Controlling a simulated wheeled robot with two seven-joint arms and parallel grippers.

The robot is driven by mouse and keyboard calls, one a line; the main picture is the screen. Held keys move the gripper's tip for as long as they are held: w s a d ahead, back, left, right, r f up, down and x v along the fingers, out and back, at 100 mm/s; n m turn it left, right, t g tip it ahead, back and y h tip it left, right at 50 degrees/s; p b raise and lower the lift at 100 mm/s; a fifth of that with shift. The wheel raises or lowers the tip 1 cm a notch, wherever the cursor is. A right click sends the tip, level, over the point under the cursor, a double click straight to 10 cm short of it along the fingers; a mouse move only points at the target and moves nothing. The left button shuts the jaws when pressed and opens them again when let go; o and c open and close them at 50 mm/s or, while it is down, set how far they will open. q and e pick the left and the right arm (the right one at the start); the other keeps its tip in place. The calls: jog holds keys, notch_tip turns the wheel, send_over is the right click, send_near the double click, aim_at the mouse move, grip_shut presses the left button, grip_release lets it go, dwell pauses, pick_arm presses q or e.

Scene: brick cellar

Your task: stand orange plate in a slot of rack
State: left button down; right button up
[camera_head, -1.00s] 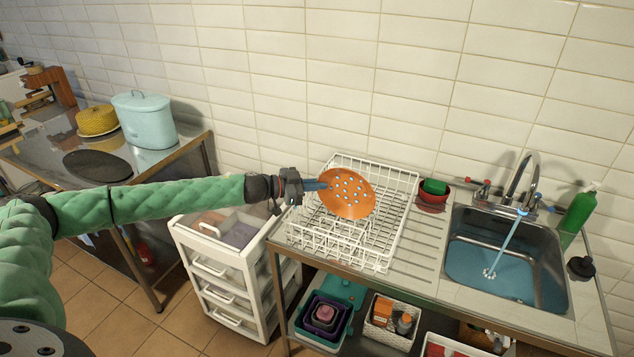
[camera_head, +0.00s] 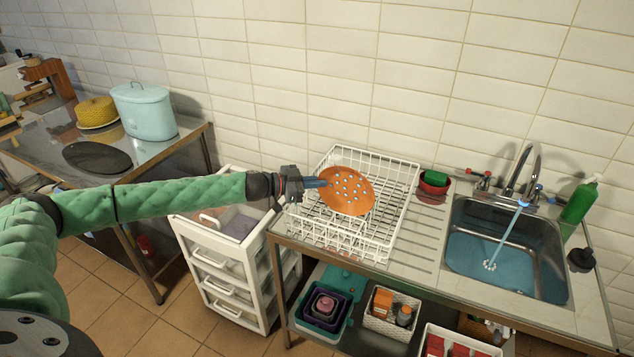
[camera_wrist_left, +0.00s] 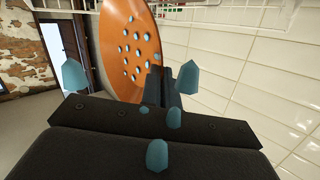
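The orange plate (camera_head: 347,203) with pale blue dots is above the left-middle of the white wire rack (camera_head: 398,222), tilted with its dotted face up. My left gripper (camera_head: 321,183) is shut on the plate's left edge. In the left wrist view the plate (camera_wrist_left: 125,75) rises beyond my left gripper (camera_wrist_left: 164,82), its rim at the dark fingers. The plate hides the rack wires under it, and I cannot tell if it touches them. My right gripper is not in view.
The rack stands on a steel counter, left of the sink (camera_head: 470,275) with running water. A red bowl (camera_head: 432,190) with a green sponge is right of the rack. A white drawer unit (camera_head: 235,292) stands left of the counter. A tiled wall is behind.

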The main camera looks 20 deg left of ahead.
pick_arm(q)
jog(key=shift+s+f, duration=0.15)
jog(key=shift+f, duration=0.2)
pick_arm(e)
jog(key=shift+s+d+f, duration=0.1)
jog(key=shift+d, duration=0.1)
